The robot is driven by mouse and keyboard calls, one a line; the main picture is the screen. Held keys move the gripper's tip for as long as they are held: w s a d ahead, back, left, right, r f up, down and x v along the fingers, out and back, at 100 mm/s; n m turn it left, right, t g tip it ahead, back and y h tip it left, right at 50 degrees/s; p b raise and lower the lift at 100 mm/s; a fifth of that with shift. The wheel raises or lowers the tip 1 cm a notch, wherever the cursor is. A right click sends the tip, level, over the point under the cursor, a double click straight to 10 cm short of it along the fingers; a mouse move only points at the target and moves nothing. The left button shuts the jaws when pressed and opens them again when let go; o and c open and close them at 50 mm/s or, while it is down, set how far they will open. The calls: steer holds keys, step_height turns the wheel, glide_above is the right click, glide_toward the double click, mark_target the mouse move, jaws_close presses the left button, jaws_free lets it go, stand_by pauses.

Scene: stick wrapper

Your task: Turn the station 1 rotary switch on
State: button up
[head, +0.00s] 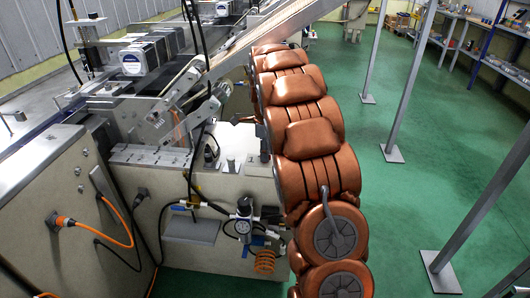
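The stick wrapper machine (110,190) fills the left half of the head view, with beige side panels and metal mechanisms on top. I cannot make out a station 1 rotary switch on any surface that shows. My copper-coloured arm rises from the bottom centre along the machine's right side and hides part of it. My gripper does not show; the far end of the arm is too hidden to tell its state.
A pressure gauge unit (243,226) with an orange coiled hose (264,262) juts from the machine's front. Orange cables (115,222) hang from the side panel. Grey posts (398,80) stand on the green floor (400,190) at right. Shelves (500,65) stand at the back right.

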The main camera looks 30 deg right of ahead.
jaws_close()
steer(key=n, duration=0.4)
steer(key=shift+n, duration=0.3)
steer(key=n, duration=0.3)
steer(key=shift+n+b, duration=0.35)
steer(key=shift+n, duration=0.05)
steer(key=n, duration=0.4)
steer(key=shift+n, duration=2.7)
steer(key=shift+o, duration=2.1)
jaws_free()
